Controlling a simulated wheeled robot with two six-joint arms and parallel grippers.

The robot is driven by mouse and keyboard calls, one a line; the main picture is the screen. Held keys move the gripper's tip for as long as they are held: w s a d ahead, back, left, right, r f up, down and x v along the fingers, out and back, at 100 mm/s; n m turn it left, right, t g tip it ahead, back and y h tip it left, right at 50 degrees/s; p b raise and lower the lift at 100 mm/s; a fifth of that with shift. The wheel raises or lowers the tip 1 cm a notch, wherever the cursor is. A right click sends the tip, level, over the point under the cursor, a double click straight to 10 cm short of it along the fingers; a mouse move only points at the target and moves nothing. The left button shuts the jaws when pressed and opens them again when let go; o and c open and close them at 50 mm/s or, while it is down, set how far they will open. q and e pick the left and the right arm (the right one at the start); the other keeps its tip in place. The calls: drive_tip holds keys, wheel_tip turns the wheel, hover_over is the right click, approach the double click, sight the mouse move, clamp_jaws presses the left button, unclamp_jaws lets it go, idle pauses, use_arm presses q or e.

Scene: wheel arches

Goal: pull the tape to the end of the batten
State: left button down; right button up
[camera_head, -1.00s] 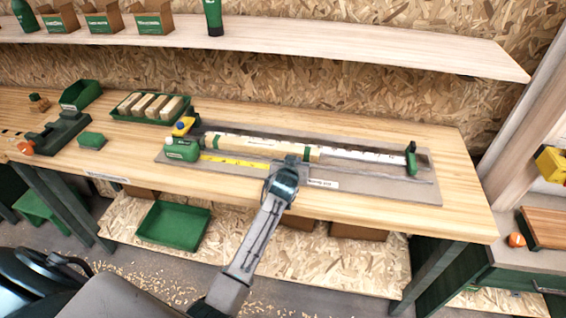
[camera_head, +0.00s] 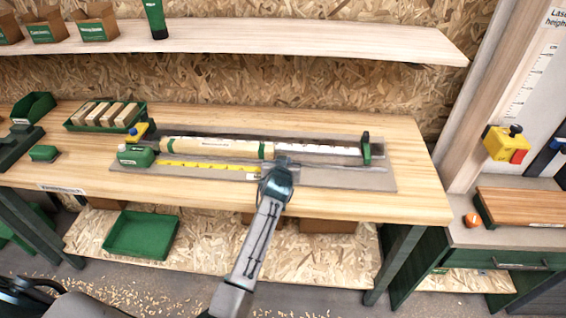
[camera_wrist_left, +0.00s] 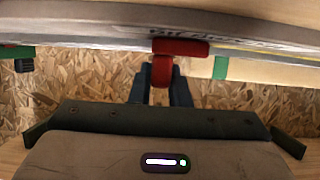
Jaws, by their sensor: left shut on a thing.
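The pale batten (camera_head: 210,145) with green bands lies along the grey board on the bench. The green tape case (camera_head: 136,156) sits by its left end. The yellow tape (camera_head: 210,165) runs out to the right along the batten's near side. My left gripper (camera_head: 280,166) is at the tape's outer end, close to the batten's right end, and hides that end of the tape. In the left wrist view its dark fingers (camera_wrist_left: 161,88) are shut on a red tab (camera_wrist_left: 163,70), with a wider red piece (camera_wrist_left: 180,47) above it. My right gripper is out of view.
A metal strip (camera_head: 315,150) continues right of the batten to a green upright stop (camera_head: 366,148). A yellow-topped part (camera_head: 140,131) stands behind the tape case. A green tray of blocks (camera_head: 105,115) is at the back left. The bench right of the board is clear.

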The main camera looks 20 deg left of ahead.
use_arm(q)
drive_tip(key=c, duration=1.5)
unclamp_jaws()
drive_tip(key=shift+o, duration=0.7)
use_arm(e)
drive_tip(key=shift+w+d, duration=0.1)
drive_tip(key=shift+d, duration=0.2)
